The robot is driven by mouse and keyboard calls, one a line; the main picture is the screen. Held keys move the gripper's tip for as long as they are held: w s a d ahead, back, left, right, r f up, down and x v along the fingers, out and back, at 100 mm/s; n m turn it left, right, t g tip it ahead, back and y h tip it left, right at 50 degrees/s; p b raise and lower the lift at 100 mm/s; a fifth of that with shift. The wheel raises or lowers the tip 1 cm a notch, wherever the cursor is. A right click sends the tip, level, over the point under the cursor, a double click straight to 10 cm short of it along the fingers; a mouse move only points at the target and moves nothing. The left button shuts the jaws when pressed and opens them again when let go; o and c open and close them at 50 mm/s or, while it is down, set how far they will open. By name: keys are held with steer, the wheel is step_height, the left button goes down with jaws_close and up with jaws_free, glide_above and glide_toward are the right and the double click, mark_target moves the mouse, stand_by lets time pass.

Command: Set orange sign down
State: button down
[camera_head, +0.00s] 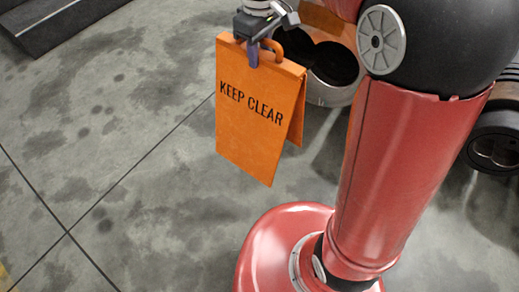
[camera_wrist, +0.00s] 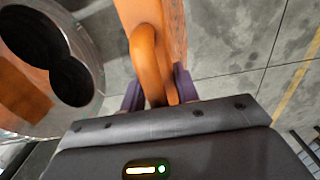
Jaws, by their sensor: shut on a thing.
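The orange sign (camera_head: 250,112) is a folding A-shaped board with "KEEP CLEAR" in black on its front panel. It hangs from my gripper (camera_head: 253,52), which is shut on its top edge beside the looped handle. In the wrist view, the sign's handle (camera_wrist: 148,62) and top edge show between the purple fingertips of my gripper (camera_wrist: 158,92). The sign is slightly tilted and looks held above the floor; its exact height cannot be told.
A metal barrel-like container (camera_head: 330,92) with two dark round openings stands close behind the sign; it shows in the wrist view (camera_wrist: 88,45) too. A dark ramp-like block (camera_head: 60,22) lies at the top left. Grey concrete floor (camera_head: 110,130) is clear left of the sign.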

mark_target(259, 107)
step_height(259, 107, down, 19)
steer(key=b, duration=0.3)
stand_by(0.3)
steer(key=shift+f+b, duration=0.15)
steer(key=shift+b, duration=0.15)
steer(key=c, duration=1)
jaws_free()
steer(key=shift+f, duration=0.1)
steer(key=shift+c, duration=0.2)
